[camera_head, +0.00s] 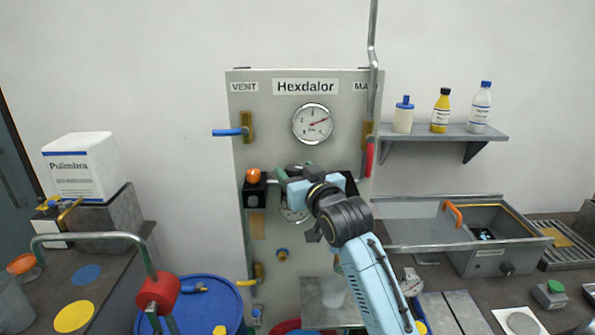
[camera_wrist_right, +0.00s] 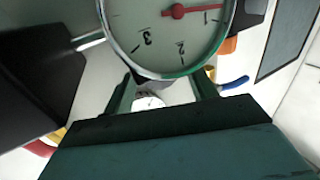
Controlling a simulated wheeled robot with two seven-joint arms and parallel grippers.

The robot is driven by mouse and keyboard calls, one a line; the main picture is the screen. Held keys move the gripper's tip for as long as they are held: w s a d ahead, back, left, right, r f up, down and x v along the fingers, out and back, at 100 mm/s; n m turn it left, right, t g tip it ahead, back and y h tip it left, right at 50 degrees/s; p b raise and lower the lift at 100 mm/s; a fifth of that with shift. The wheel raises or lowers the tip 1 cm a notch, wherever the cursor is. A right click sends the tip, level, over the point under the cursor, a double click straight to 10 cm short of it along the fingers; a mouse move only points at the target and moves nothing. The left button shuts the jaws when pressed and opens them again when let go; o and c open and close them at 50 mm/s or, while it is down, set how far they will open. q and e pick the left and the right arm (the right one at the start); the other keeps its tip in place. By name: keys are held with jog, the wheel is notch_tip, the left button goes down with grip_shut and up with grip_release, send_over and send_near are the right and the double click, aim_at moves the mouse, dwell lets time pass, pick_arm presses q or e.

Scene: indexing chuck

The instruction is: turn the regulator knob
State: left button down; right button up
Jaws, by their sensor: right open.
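The regulator knob seems to be the small pale grey round part (camera_wrist_right: 148,103) between my right gripper's fingers in the wrist view; it is partly hidden by the gripper. In the head view my right gripper (camera_head: 286,174) is in front of the Hexdalor panel (camera_head: 280,130), at mid-height, and covers most of the regulator. The jaws show apart in the wrist view (camera_wrist_right: 165,90), one finger on each side of the pale part; I cannot tell whether they touch it. A round gauge (camera_wrist_right: 170,25) with a red needle is close by. My left gripper is not in view.
An upper dial (camera_head: 312,123) sits above my right gripper. A blue-handled lever (camera_head: 230,132) and a red handle (camera_head: 369,160) stick out from the panel. An orange knob (camera_head: 253,175) on a black block is to the left. A shelf (camera_head: 440,133) with bottles hangs at right.

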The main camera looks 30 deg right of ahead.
jog(key=c, duration=1)
jog(key=shift+d+n+y, duration=0.2)
jog(key=shift+n+y, duration=0.9)
jog(key=shift+y, duration=0.7)
jog(key=shift+n+y+b, duration=0.4)
jog(key=shift+n+y, duration=0.5)
jog(key=shift+y, duration=0.3)
jog(key=o, duration=1)
jog(key=shift+s+d, duration=0.1)
